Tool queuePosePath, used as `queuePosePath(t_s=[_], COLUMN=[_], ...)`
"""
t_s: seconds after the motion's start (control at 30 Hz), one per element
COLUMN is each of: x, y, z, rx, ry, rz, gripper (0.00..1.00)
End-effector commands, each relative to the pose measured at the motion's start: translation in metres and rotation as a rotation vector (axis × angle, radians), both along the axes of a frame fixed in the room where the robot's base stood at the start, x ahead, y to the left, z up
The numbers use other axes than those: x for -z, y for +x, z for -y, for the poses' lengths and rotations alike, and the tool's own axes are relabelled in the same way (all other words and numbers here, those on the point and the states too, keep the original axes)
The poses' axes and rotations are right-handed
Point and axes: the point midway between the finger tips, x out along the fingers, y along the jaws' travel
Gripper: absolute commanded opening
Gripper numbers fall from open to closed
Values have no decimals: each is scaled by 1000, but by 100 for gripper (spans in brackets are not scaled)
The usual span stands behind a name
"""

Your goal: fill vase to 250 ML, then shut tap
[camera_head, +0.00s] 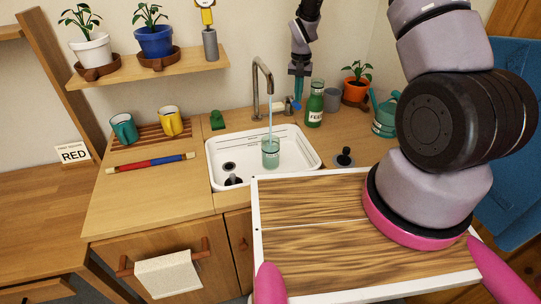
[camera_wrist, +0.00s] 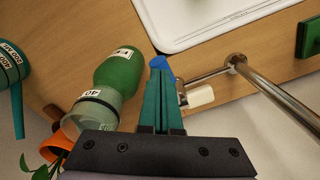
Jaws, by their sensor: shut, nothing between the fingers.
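A clear glass vase (camera_head: 270,157) stands upright in the white sink (camera_head: 215,160). A stream of water runs from the metal tap (camera_head: 257,85) into it. Greenish water shows in the vase, but I cannot read its level against any marks. My gripper (camera_head: 297,104) is behind the sink, just right of the tap, by the tap's side handle. In the wrist view its teal fingers (camera_wrist: 160,72) are shut together and empty. A blue piece shows at their tips, and the handle's white part (camera_wrist: 200,96) is close beside them. I cannot tell whether they touch the handle.
A green bottle (camera_head: 314,106), grey cup (camera_head: 332,99), potted plant (camera_head: 356,88) and green watering can (camera_head: 384,118) crowd the counter right of my gripper. Two mugs stand on a wooden rack (camera_head: 150,138) at left. A red-blue rod (camera_head: 150,162) lies in front.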

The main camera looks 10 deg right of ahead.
Motion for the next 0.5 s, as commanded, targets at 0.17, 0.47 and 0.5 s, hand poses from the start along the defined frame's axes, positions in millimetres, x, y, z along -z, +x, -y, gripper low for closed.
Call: queuePosePath(t_s=[0.17, 0.47, 0.5], x=[4, 10, 11], y=[0, 0, 0], z=[0, 0, 0], rx=[0, 0, 0], ry=[0, 0, 0], rz=[-1, -1, 0], gripper=[0, 0, 0])
